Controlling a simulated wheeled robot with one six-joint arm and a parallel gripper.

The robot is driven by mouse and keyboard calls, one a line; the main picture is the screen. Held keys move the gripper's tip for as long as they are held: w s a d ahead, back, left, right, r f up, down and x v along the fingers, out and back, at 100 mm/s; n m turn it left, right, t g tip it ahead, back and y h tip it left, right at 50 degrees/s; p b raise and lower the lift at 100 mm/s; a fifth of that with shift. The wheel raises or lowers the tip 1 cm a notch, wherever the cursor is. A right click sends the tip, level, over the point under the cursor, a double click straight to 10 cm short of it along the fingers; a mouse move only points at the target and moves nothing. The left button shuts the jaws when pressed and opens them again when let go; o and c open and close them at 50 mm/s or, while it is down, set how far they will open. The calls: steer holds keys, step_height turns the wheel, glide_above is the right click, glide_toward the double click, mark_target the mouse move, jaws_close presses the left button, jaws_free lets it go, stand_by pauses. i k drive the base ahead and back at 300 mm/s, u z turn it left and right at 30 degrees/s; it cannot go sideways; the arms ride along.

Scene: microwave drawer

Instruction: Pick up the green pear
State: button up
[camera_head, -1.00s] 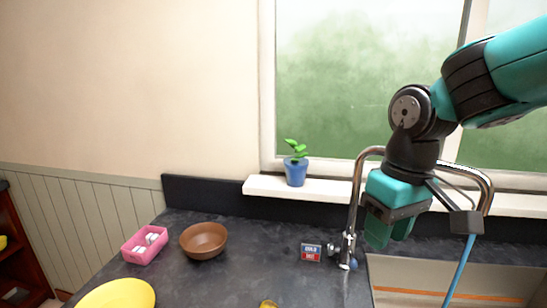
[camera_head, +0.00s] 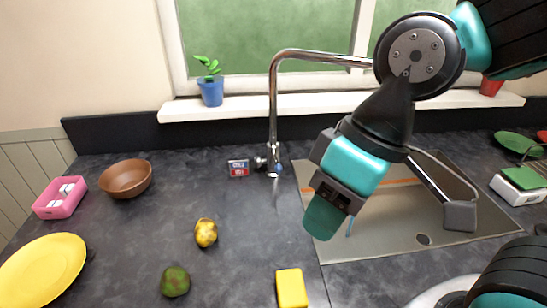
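A small dark green, roundish fruit (camera_head: 175,281) lies on the dark countertop near the bottom of the picture, left of centre. It could be the green pear, but its exact shape is hard to tell. A yellow, brown-spotted fruit (camera_head: 205,232) lies just beyond it. My gripper (camera_head: 322,216) hangs above the counter at the sink's left edge, to the right of and apart from both fruits.
A yellow block (camera_head: 291,288) lies right of the green fruit. A yellow plate (camera_head: 42,270), pink basket (camera_head: 60,198) and brown bowl (camera_head: 126,178) stand left. The tall faucet (camera_head: 274,120) rises behind, beside a small box (camera_head: 238,168). The sink (camera_head: 390,235) is right.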

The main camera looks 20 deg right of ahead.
mark_target(175, 281)
steer(key=k, duration=0.5)
steer(key=z, duration=1.7)
steer(key=k, duration=0.95)
steer(key=u, duration=1.4)
steer(key=i, duration=0.5)
